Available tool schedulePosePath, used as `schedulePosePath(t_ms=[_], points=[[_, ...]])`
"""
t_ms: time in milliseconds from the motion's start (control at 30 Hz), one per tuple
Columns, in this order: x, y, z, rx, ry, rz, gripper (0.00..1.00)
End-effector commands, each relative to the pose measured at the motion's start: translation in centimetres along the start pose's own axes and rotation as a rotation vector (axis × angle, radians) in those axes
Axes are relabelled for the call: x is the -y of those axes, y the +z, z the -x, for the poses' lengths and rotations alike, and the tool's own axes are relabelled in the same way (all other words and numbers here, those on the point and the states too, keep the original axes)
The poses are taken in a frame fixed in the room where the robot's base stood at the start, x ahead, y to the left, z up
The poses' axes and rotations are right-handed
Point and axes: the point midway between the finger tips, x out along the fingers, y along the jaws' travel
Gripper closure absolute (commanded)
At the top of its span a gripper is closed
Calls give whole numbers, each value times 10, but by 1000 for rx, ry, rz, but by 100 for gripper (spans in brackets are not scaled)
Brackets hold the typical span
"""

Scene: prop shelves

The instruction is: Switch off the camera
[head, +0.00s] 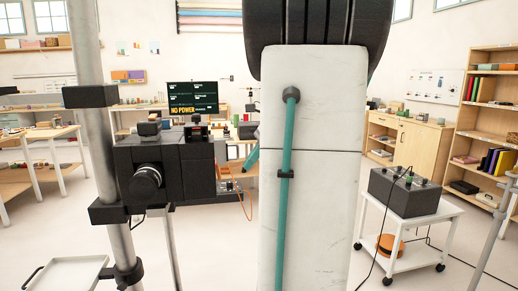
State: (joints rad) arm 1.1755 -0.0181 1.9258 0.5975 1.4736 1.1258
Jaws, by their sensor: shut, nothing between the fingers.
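A black boxy camera (165,172) with a round lens (147,181) is clamped to a metal pole on the left. Small dark blocks sit on its top. A small panel with an orange cable (231,188) is at its right side; its details are too small to read, and I cannot tell which part is the switch. My white arm link with a teal hose fills the middle, just right of the camera. My gripper does not show; my arm may hide it.
A screen (192,97) behind the camera reads "NO POWER". A white cart (408,226) with a dark box (404,192) stands at right. Shelves (490,120) and a wooden cabinet (410,145) line the right. A white tray (68,273) is at lower left.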

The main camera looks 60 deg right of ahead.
Motion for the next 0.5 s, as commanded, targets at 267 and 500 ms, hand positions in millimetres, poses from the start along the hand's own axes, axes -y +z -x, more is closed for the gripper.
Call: schedulePosePath(t_ms=[267, 500], points=[[0, 16, -46, 0, 2, 3, 100], [0, 28, -58, 0, 0, 1, 100]])
